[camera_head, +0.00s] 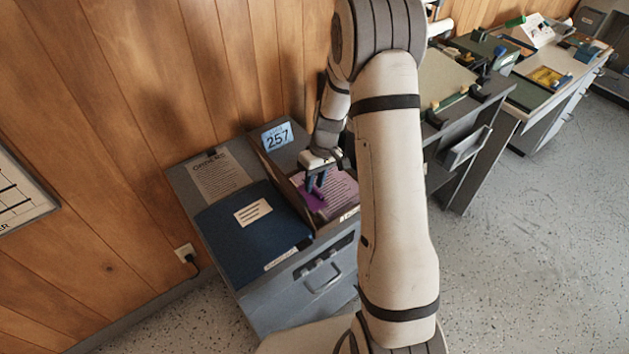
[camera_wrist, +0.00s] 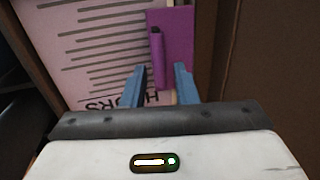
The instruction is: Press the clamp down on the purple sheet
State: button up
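The purple sheet is a pale pinkish-purple printed page (camera_head: 343,190) in a wooden-sided tray; it also shows in the wrist view (camera_wrist: 85,45), its heading partly hidden. The clamp (camera_head: 312,201) is a magenta plate with a darker raised bar, at the sheet's edge; it fills the upper middle of the wrist view (camera_wrist: 178,40). My gripper (camera_head: 316,182) hangs over the clamp, pointing down. In the wrist view its two blue fingers (camera_wrist: 160,86) are apart, with the bar's near end and the plate seen between them. I cannot tell whether a fingertip touches the clamp.
A dark blue folder (camera_head: 250,240) and a beige printed page (camera_head: 220,178) lie left of the tray on the grey cabinet. A blue display reading 257 (camera_head: 277,137) stands behind. Other cluttered benches (camera_head: 465,105) stand to the right. Speckled floor (camera_head: 530,240) is clear there.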

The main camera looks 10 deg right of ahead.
jog(key=shift+o, duration=0.4)
jog(key=shift+r, duration=0.1)
jog(key=shift+w+d+r, duration=0.1)
jog(key=shift+r, duration=0.25)
jog(key=v, duration=0.6)
jog(key=shift+r+b, duration=0.3)
jog(key=shift+r, duration=0.1)
jog(key=shift+d, duration=0.1)
jog(key=s+a+r+m+t+h, duration=0.1)
jog(key=s+a+r+m+t, duration=0.1)
jog(key=s+r, duration=0.8)
jog(key=s+r+m+t, duration=0.1)
jog(key=s+r, duration=0.1)
jog(key=s, duration=0.5)
jog(key=s+r+m+h, duration=0.1)
jog(key=s+r, duration=0.2)
jog(key=s, duration=0.4)
jog(key=shift+r+m+t, duration=0.25)
jog(key=shift+m+t, duration=0.05)
jog(key=shift+t, duration=0.1)
